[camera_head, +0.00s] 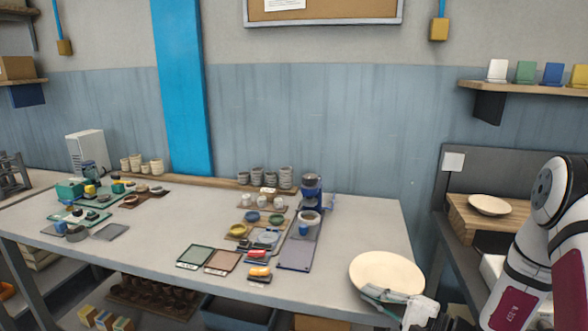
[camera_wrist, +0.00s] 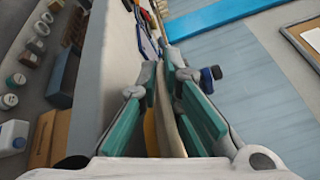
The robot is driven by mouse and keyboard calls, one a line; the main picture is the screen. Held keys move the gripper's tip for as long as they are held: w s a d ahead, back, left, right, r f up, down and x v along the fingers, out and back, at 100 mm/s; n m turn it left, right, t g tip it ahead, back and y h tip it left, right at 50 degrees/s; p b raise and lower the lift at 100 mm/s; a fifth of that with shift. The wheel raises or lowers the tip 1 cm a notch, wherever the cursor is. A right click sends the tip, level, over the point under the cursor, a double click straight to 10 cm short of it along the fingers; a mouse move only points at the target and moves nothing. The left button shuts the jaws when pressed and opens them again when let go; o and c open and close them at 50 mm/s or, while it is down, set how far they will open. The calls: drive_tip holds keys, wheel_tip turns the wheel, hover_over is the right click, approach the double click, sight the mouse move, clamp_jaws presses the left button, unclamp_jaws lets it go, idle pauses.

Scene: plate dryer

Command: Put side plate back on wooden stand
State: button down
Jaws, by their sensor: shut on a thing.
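A round cream plate (camera_head: 385,268) is gripped near its lower edge by my gripper (camera_head: 392,296), by the table's front right corner. It is tilted towards the camera; whether it touches the table I cannot tell. In the wrist view my gripper's teal fingers (camera_wrist: 166,72) close on both sides of the plate (camera_wrist: 172,128), seen edge-on. A wooden stand (camera_head: 516,222) is on the dark bench at right, with another smaller cream plate (camera_head: 489,205) lying on it. My arm hides part of that bench.
The long grey table (camera_head: 345,225) holds cups, bowls and tiles (camera_head: 223,261) at its middle and left. Its right part is mostly clear. A dark bench with a lamp-like white panel (camera_head: 453,162) stands at right, below a shelf (camera_head: 530,88).

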drive_tip(key=shift+w+a+r+m+t+h, duration=0.1)
drive_tip(key=shift+m+t+h, duration=0.35)
drive_tip(key=shift+t+h, duration=0.05)
drive_tip(key=shift+a+r+m+t+h, duration=0.1)
drive_tip(key=shift+m+t+h, duration=0.35)
drive_tip(key=shift+t+h, duration=0.05)
drive_tip(key=shift+s+d+f+m+t+h, duration=0.1)
drive_tip(key=shift+d+f+m+t+h, duration=0.1)
drive_tip(key=shift+m+t+h, duration=0.55)
drive_tip(key=shift+s+d+f+m+t+h, duration=0.15)
drive_tip(key=shift+m+t+h, duration=0.35)
drive_tip(key=shift+h, duration=0.35)
drive_tip(key=shift+d+r, duration=0.1)
